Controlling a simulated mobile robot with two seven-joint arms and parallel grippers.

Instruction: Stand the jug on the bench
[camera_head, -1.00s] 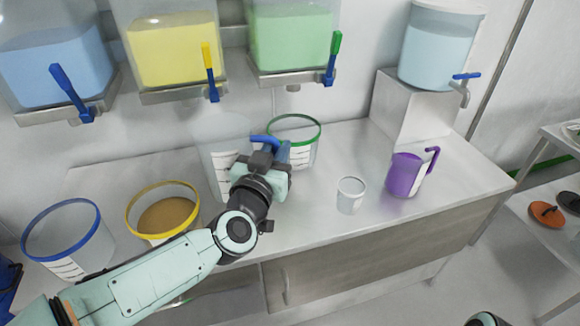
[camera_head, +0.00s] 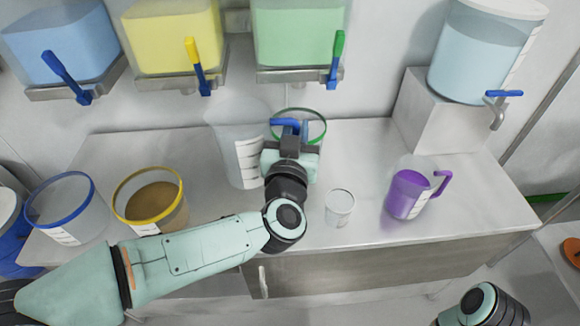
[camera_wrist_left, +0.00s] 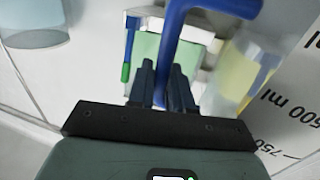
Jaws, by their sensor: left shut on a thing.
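A clear jug (camera_head: 233,145) with white scale marks and a blue handle (camera_head: 290,126) is at the back middle of the bench (camera_head: 330,262), looking about upright. My left gripper (camera_head: 289,140) is shut on the handle, at the jug's right side. In the left wrist view, the handle (camera_wrist_left: 172,45) runs between the fingers (camera_wrist_left: 163,85), and the marked jug wall (camera_wrist_left: 285,115) is at the right. I cannot tell whether the jug's base touches the bench. My right gripper is out of view.
A green-rimmed container (camera_head: 316,122) stands close behind the gripper. Yellow-rimmed (camera_head: 133,213) and blue-rimmed (camera_head: 80,222) tubs stand left. Tanks with taps (camera_head: 196,68) hang above.

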